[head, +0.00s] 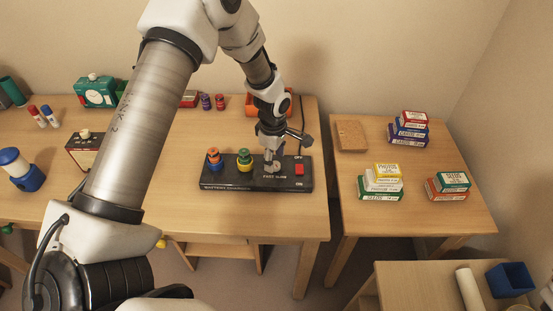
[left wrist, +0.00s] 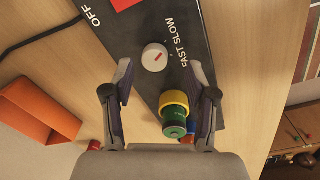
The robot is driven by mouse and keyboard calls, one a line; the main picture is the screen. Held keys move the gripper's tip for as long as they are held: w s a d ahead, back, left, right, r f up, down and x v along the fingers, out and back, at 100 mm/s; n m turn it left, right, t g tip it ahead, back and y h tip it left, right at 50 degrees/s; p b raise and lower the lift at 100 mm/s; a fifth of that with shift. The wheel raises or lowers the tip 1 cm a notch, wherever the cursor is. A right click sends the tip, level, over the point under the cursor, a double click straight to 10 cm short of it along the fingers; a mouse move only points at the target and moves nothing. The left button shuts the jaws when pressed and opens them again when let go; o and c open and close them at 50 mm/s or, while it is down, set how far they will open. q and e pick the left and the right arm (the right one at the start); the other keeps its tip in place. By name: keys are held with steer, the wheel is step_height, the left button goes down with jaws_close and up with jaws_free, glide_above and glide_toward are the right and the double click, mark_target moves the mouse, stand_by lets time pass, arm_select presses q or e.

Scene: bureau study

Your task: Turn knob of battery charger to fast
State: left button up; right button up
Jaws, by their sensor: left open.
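The black battery charger (head: 235,184) lies along the front part of the desk; it also fills the middle of the left wrist view (left wrist: 118,32). Its round white knob (left wrist: 154,57) has a red pointer mark and sits beside the FAST SLOW lettering. The pointer slants toward the upper right in that view; which word it marks I cannot tell. My left gripper (head: 272,165) is over the charger at the knob, which it largely hides in the head view. In the left wrist view its fingers (left wrist: 161,103) are open, with the knob ahead of them, not gripped. My right gripper is not in view.
A green and yellow battery (head: 245,160) and an orange and blue one (head: 214,158) stand on the charger. A red switch (head: 299,170) is at its right end. An orange bin (head: 262,105) stands behind. A side table (head: 410,213) holds several small boxes.

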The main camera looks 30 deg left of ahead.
mark_target(276, 164)
arm_select(q)
steer(key=f, duration=0.1)
steer(key=w+f, duration=0.1)
steer(key=f, duration=0.1)
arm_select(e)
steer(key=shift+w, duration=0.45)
arm_select(q)
steer(key=shift+s+r, duration=0.15)
steer(key=shift+s, duration=0.1)
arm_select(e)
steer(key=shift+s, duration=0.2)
arm_select(q)
jaws_close()
